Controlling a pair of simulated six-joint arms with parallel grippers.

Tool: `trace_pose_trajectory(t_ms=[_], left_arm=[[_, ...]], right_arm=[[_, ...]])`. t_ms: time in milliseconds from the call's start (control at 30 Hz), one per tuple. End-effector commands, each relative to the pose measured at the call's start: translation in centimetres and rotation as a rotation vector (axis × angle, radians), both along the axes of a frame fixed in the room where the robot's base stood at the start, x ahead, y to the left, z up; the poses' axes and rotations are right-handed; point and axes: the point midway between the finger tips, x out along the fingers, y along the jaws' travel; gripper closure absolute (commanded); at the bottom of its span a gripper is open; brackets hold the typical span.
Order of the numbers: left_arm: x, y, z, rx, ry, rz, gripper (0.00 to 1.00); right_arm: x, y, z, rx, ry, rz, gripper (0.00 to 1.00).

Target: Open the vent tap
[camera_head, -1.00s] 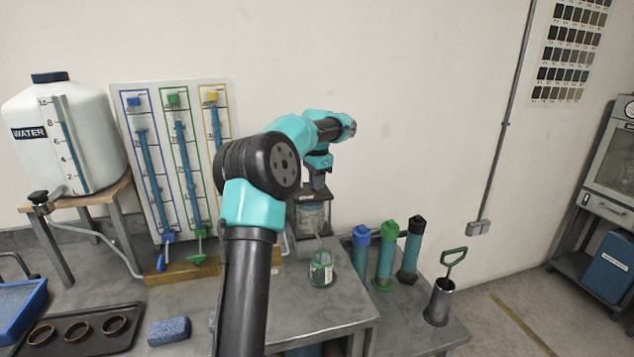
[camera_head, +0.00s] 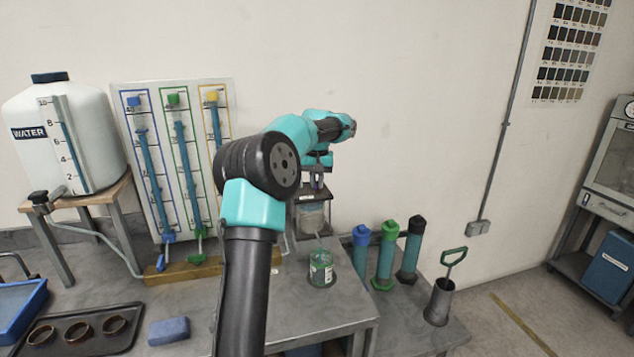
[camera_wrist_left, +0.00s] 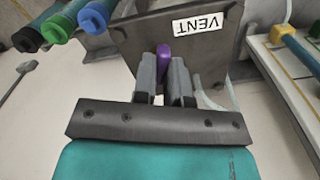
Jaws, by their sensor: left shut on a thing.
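The vent tap's purple handle (camera_wrist_left: 163,50) shows in the left wrist view, in front of a dark plate with a VENT label (camera_wrist_left: 200,23). My left gripper (camera_wrist_left: 164,72) is shut on this handle, which sits between the two grey fingers. The tap's body is mostly hidden by the fingers. My right gripper is in neither view.
A glass jar (camera_head: 321,268) stands in front of the vessel. Blue, green and black-capped cylinders (camera_head: 385,255) stand to its right. A tube panel (camera_head: 160,165) and a water tank (camera_head: 65,135) are to the left. A blue sponge (camera_head: 169,331) lies on the bench.

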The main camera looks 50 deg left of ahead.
Motion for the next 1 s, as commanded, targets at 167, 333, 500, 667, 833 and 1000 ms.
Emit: trace_pose_trajectory(t_ms=[167, 333, 500, 667, 833, 1000], left_arm=[[-0.02, 0.01, 0.05, 0.0, 0.0, 0.157, 1.0], [-0.02, 0.01, 0.05, 0.0, 0.0, 0.282, 1.0], [-0.02, 0.01, 0.05, 0.0, 0.0, 0.365, 1.0], [-0.01, 0.0, 0.06, 0.0, 0.0, 0.407, 1.0], [-0.01, 0.0, 0.05, 0.0, 0.0, 0.419, 1.0], [-0.01, 0.0, 0.05, 0.0, 0.0, 0.42, 1.0]], right_arm=[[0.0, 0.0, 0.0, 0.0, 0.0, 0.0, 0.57], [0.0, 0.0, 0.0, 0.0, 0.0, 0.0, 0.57], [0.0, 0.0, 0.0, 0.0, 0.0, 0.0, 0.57], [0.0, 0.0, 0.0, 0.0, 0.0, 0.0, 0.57], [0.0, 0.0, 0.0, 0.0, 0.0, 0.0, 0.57], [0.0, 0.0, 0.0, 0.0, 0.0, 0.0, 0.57]])
